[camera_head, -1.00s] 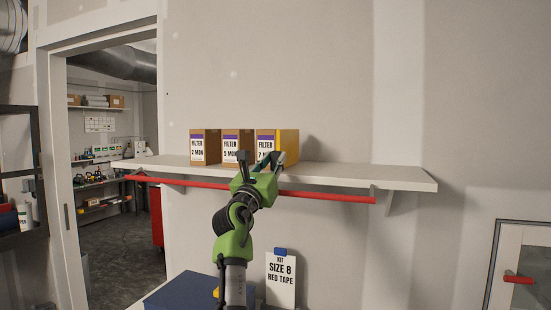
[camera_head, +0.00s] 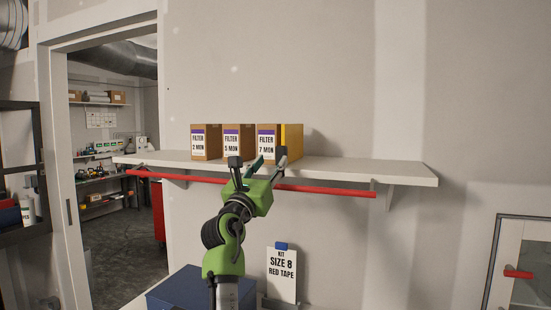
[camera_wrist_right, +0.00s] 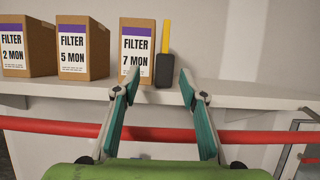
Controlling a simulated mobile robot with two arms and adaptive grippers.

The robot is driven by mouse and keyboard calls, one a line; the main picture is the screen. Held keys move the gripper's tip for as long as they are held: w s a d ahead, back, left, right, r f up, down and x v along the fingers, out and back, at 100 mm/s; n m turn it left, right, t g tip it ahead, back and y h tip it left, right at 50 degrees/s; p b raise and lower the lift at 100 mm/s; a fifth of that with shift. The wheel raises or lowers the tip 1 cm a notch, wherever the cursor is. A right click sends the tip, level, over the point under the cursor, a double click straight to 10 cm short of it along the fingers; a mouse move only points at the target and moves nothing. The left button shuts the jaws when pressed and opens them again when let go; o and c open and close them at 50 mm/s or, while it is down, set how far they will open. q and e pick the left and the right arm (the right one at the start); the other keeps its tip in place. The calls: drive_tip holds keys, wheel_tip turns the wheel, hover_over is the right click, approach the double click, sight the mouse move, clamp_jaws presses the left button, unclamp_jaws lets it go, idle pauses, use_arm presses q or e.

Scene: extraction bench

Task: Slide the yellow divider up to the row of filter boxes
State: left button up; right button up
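The yellow divider (camera_head: 293,138) stands upright on the shelf at the right end of the filter box row. In the right wrist view the divider (camera_wrist_right: 166,37) has a dark block at its lower front and is close beside the 7 MON box (camera_wrist_right: 136,58); I cannot tell whether they touch. The 5 MON box (camera_head: 231,143) and 2 MON box (camera_head: 199,143) stand to the left. My right gripper (camera_head: 258,160) is open and empty at the shelf's front edge. Its teal fingers (camera_wrist_right: 157,78) are spread in front of the divider. My left gripper is out of view.
The white shelf (camera_head: 370,172) is clear right of the divider. A red rail (camera_head: 330,190) runs below its front edge. A blue box (camera_head: 180,290) and a kit sign (camera_head: 281,273) are below. A doorway opens at left.

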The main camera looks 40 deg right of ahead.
drive_tip(key=v, duration=0.7)
